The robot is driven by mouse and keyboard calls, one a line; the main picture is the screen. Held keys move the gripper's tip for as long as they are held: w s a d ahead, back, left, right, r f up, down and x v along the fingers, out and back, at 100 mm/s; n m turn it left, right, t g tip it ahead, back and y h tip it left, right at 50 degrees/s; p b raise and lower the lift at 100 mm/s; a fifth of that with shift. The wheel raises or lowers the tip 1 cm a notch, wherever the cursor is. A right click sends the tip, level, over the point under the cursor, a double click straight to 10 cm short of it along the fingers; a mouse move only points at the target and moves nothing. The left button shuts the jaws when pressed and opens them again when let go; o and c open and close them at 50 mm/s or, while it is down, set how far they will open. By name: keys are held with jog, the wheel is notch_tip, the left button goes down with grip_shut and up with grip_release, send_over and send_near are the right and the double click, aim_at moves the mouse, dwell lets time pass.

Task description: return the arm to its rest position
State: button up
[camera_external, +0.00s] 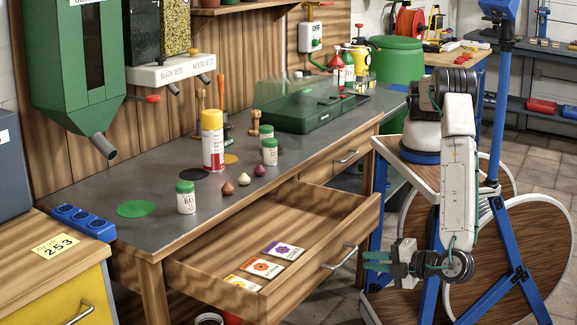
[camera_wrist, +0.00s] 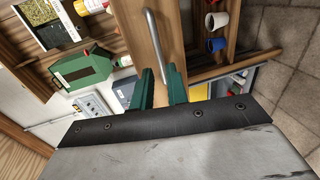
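My arm (camera_external: 458,165) hangs bent downward at the right in the external view, beside the open drawer (camera_external: 255,235). My gripper (camera_external: 365,260) is low, with its green fingers pointing left toward the drawer's metal handle (camera_external: 342,257). The fingers are apart with nothing between them, a short way right of the handle. In the wrist view my gripper (camera_wrist: 162,74) shows two green fingers with a gap, and the handle (camera_wrist: 156,42) lies ahead, its near end lining up with the gap.
The drawer juts from the workbench (camera_external: 150,180) and holds several seed packets (camera_external: 262,267). Jars, a spray can (camera_external: 212,140) and a green case (camera_external: 305,105) stand on the bench.

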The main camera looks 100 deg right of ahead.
dwell(0.3)
jog(key=s+d+f+n+g, duration=0.1)
jog(key=s+d+n+g, duration=0.2)
jog(key=d, duration=0.2)
jog(key=s+d+r+m+g+y, duration=0.15)
jog(key=d+r+g, duration=0.35)
jog(key=d+r, duration=0.6)
jog(key=d+r+m+g+y, duration=0.2)
jog(key=d+r+g, duration=0.3)
jog(key=d+r, duration=0.6)
jog(key=s+d+r+m+t+y, duration=0.1)
jog(key=s+d+r+m+y, duration=0.1)
jog(key=d, duration=0.5)
jog(key=s+d+r+m+t+y, duration=0.1)
jog(key=s+d+r+m+y, duration=0.2)
jog(key=s+d+r, duration=0.2)
jog(key=s+d+r+m+t+y, duration=0.1)
jog(key=s+d+r+m+y, duration=0.1)
jog(key=s+d, duration=0.5)
jog(key=d+r+m, duration=0.1)
jog(key=d, duration=0.3)
jog(key=shift+r, duration=0.2)
